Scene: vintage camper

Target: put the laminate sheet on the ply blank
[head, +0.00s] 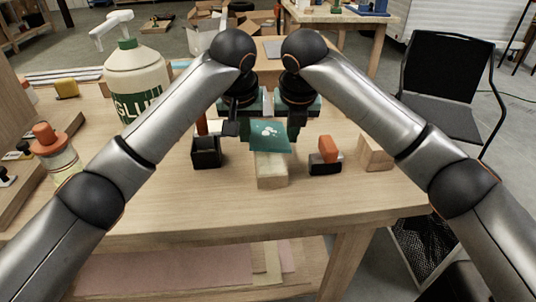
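The laminate sheet appears to be the teal sheet (270,136) with white shapes, in the middle of the table in the head view. It lies over or just above a pale wooden block (271,176); I cannot tell whether they touch. I cannot pick out the ply blank for certain; the sheet may hide it. My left gripper (238,124) is at the sheet's left side and my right gripper (294,127) is at its right edge. Their fingers are dark and small, so their opening and any hold on the sheet are unclear.
A black holder (206,152) stands left of the block. A black-and-orange tool (326,157) and a wooden block (375,153) are to the right. A large glue bottle (137,82) and a smaller orange-capped bottle (55,150) stand left. The table's front is clear.

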